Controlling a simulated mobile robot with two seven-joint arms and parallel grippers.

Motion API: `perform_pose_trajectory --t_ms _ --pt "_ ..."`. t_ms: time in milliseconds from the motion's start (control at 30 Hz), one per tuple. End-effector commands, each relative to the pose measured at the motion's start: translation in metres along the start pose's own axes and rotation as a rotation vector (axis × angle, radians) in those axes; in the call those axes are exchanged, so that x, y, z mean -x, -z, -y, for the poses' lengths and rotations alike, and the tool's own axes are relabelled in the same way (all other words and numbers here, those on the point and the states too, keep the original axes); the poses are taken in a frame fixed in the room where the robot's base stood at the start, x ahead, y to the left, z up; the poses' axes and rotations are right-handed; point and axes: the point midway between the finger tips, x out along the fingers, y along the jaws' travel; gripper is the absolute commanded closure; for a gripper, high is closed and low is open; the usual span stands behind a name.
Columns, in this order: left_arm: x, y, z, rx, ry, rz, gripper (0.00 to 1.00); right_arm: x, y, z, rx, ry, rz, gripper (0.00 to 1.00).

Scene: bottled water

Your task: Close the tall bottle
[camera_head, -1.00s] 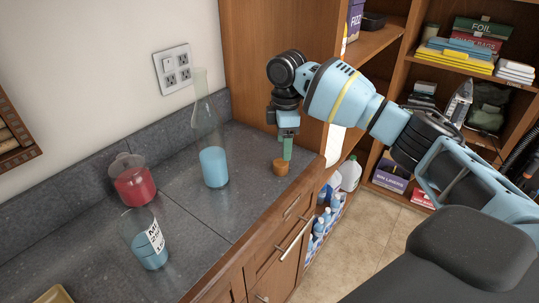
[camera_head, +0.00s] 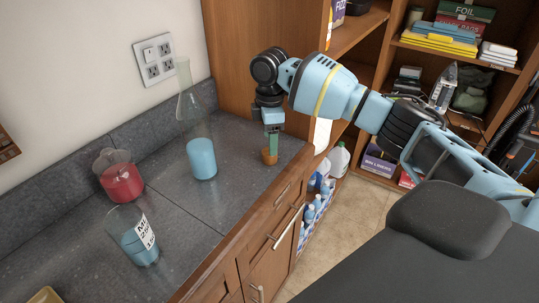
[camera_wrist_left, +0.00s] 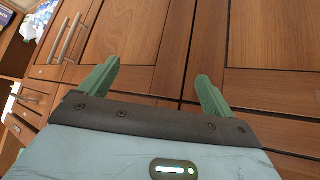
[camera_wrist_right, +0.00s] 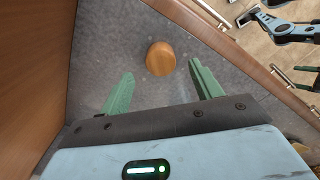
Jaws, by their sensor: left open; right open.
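The tall bottle (camera_head: 202,158), a clear glass flask with a long open neck and blue liquid in its base, stands upright on the dark counter. The brown round stopper (camera_head: 269,159) rests on the counter to its right, near the front edge. My right gripper (camera_head: 272,147) is open, pointing down just above the stopper. In the right wrist view the stopper (camera_wrist_right: 160,58) lies ahead of and between the open green fingers (camera_wrist_right: 159,88). My left gripper (camera_wrist_left: 156,80) is open and empty, facing wooden cabinet doors; it is outside the head view.
On the counter (camera_head: 190,220) to the left stand a vessel with red liquid (camera_head: 121,180) and a labelled beaker with blue liquid (camera_head: 139,245). A wooden cabinet side (camera_head: 235,60) rises behind my right gripper. Shelves (camera_head: 450,60) stand at the right.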

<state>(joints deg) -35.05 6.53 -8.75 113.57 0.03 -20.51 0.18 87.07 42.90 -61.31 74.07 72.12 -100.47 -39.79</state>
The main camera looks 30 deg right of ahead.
Motion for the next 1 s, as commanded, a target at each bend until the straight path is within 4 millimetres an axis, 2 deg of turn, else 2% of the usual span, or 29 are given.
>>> perform_pose_trajectory --t_ms 167,400,533,933,1000 --pt "0.0 0.002 0.0 0.0 0.0 -0.003 0.11 -0.004 0.0 0.0 0.0 0.0 0.001 0.36" --pt "0.0 0.004 0.0 -0.001 0.0 -0.007 0.11 -0.037 0.001 0.001 0.0 0.002 0.002 0.36" --pt "0.0 0.003 0.0 0.0 0.0 -0.006 0.11 -0.049 0.001 0.001 0.0 0.001 0.0 0.36" --pt "0.0 0.003 0.0 -0.001 0.001 -0.006 0.11 -0.051 0.001 0.001 0.001 -0.001 0.0 0.36" --pt "0.0 0.003 0.0 -0.001 0.001 -0.006 0.11 -0.051 0.001 0.001 0.001 -0.001 0.0 0.44"
